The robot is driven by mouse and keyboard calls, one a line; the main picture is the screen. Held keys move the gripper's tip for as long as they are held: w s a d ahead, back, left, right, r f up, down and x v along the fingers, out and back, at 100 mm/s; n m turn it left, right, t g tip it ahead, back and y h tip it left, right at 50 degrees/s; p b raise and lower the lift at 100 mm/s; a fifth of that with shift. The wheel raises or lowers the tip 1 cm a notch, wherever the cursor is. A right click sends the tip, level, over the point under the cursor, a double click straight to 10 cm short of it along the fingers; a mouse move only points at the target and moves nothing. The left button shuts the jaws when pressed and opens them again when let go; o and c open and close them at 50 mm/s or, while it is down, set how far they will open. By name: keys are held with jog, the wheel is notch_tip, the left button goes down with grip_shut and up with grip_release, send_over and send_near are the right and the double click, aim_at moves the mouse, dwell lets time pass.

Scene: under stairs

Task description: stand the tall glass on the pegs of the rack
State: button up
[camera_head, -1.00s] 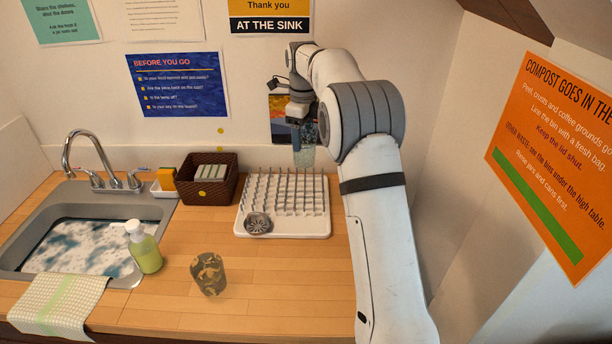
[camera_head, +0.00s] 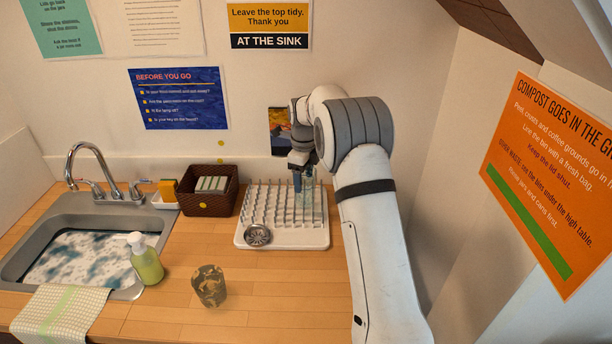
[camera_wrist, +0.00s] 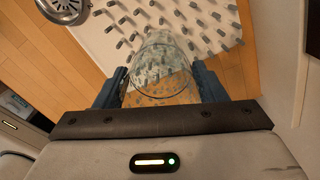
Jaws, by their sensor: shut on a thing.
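The tall glass is clear and faintly blue; it shows in the wrist view (camera_wrist: 160,65) between the two blue fingers of my gripper (camera_wrist: 160,88). My gripper is shut on it. In the head view my gripper (camera_head: 301,176) is at the back right part of the rack, with the glass (camera_head: 309,186) among or just in front of the pegs there. The rack (camera_head: 285,239) is a white tray with rows of upright grey pegs. I cannot tell whether the glass touches the pegs or the tray.
A metal sink strainer (camera_head: 257,235) lies on the rack's front left. A patterned tumbler (camera_head: 209,286) stands on the counter in front. A brown basket (camera_head: 205,203), soap bottle (camera_head: 146,260) and sink (camera_head: 45,229) are to the left. Several back pegs are free.

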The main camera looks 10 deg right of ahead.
jog(key=shift+f, duration=0.1)
jog(key=o, duration=1.5)
notch_tip(320, 180, up, 12)
jog(key=b, duration=0.2)
jog(key=s+r+n, duration=0.5)
jog(key=s+n, duration=0.1)
jog(key=s, duration=0.3)
jog(key=s+f+n+t, duration=0.1)
jog(key=s+f+n, duration=0.2)
jog(key=s+n, duration=0.6)
jog(key=s+d+f+n+t, duration=0.1)
jog(key=s+n, duration=0.9)
jog(key=s, duration=1.3)
jog(key=shift+d+f+t, duration=0.15)
jog(key=shift+f+t, duration=0.65)
jog(key=shift+f, duration=0.1)
